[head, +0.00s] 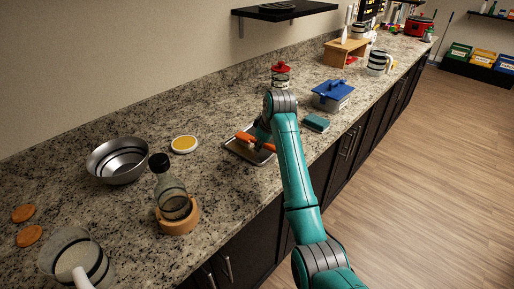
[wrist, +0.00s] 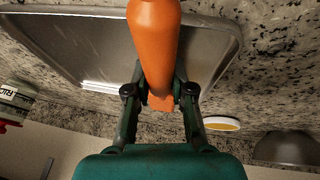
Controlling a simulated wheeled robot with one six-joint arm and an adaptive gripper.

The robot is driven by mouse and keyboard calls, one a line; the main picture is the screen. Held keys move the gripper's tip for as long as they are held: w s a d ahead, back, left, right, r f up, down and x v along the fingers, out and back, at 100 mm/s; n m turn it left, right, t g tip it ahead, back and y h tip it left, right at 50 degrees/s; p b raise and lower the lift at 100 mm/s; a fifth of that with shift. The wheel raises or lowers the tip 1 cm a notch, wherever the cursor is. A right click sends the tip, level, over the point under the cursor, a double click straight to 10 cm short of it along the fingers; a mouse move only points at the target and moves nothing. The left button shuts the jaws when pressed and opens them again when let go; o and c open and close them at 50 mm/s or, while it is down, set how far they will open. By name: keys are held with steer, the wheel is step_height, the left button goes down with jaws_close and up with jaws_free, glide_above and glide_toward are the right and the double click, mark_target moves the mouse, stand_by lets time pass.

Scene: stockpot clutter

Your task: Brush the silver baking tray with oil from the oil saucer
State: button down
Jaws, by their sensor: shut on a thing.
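The silver baking tray (head: 234,153) lies on the granite counter, partly hidden by my arm. It fills much of the upper wrist view (wrist: 75,50), with pale streaks that could be oil or glare. My gripper (wrist: 160,92) is shut on the orange handle of a brush (wrist: 154,40), over the tray. The brush also shows in the head view (head: 246,137). Its bristle end is not clear, and I cannot tell whether it touches the tray. The oil saucer (head: 184,144), white with yellow oil, stands left of the tray; it also shows in the wrist view (wrist: 221,124).
A steel bowl (head: 118,160) and a dark-capped bottle (head: 170,190) in a wooden ring stand to the left. A red-lidded jar (head: 281,75) is behind my arm. A teal block (head: 316,123) and a blue-lidded box (head: 333,95) stand to the right. Counter around the saucer is clear.

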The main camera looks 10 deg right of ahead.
steer(key=shift+w+d, duration=0.35)
steer(key=shift+d, duration=0.15)
steer(key=shift+w+d, duration=1.55)
steer(key=shift+d, duration=0.3)
steer(key=shift+d, duration=0.1)
steer(key=shift+w+d+f, duration=0.1)
steer(key=shift+w+d, duration=1.5)
steer(key=shift+d, duration=0.2)
steer(key=shift+w+d, duration=1.55)
steer(key=shift+d, duration=0.3)
